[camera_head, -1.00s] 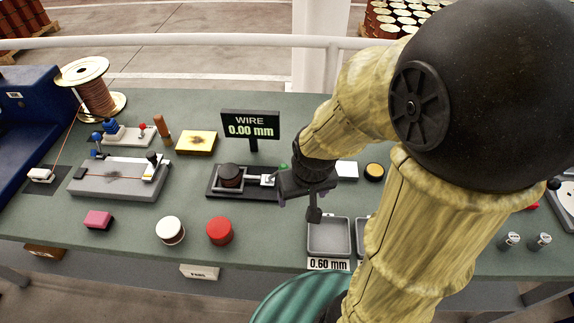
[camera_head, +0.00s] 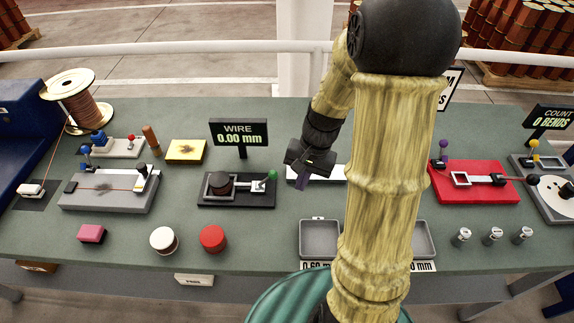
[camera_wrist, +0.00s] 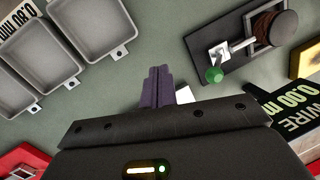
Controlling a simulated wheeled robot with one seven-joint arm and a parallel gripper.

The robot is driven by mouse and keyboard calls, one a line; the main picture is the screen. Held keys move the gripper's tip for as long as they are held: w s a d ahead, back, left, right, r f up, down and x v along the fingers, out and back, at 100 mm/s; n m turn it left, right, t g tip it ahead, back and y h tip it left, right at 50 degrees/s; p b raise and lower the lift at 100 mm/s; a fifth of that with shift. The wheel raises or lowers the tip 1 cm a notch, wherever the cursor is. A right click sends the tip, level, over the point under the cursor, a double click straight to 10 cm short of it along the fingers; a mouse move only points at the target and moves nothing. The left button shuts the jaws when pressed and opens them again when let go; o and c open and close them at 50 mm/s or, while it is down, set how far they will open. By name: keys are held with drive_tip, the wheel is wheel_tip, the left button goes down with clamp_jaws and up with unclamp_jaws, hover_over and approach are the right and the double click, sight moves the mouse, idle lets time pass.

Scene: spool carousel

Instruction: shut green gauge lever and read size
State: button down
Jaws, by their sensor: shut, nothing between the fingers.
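The wire gauge (camera_head: 236,190) is a dark plate on the bench with a round brown-topped piece and a lever ending in a green knob (camera_head: 271,175). In the wrist view the green knob (camera_wrist: 214,75) sits at the near end of the gauge (camera_wrist: 235,40), upper right. The display (camera_head: 239,132) behind it reads WIRE 0.00 mm. My gripper (camera_head: 304,186) is shut and empty, to the right of the green knob and apart from it. In the wrist view its dark purple fingers (camera_wrist: 157,88) are together over bare bench.
Grey trays (camera_head: 319,238) with size labels stand at the front, partly hidden by my arm. A red plate (camera_head: 476,182) with a purple-knobbed lever lies right. A red cylinder (camera_head: 212,239) and a white one (camera_head: 164,240) stand in front of the gauge's left side.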

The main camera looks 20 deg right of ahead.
sight(266, 180)
drive_tip(key=w+d+m+y+p, duration=0.1)
drive_tip(key=w+d+m+y, duration=0.1)
drive_tip(key=d+m, duration=0.1)
drive_tip(key=w+d+m+t+y+p, duration=0.1)
drive_tip(key=w+d+m+y, duration=0.1)
drive_tip(key=d+m+y, duration=0.1)
drive_tip(key=w+d+m+t+y+p, duration=0.1)
drive_tip(key=w+d+m+y, duration=0.1)
drive_tip(key=w+d+m, duration=0.1)
drive_tip(key=shift+d+f, duration=0.2)
drive_tip(key=shift+d, duration=0.25)
drive_tip(key=p+x, duration=0.2)
drive_tip(key=x, duration=0.7)
drive_tip(key=shift+w+a+r, duration=0.1)
drive_tip(key=shift+w+a, duration=0.1)
drive_tip(key=a, duration=0.1)
drive_tip(key=a+r+p, duration=0.1)
drive_tip(key=a+p, duration=0.1)
drive_tip(key=shift+s+r, duration=0.15)
drive_tip(key=shift+s, duration=0.1)
drive_tip(key=shift+s+a+r, duration=0.1)
drive_tip(key=shift+a+r, duration=0.1)
drive_tip(key=shift+a, duration=0.2)
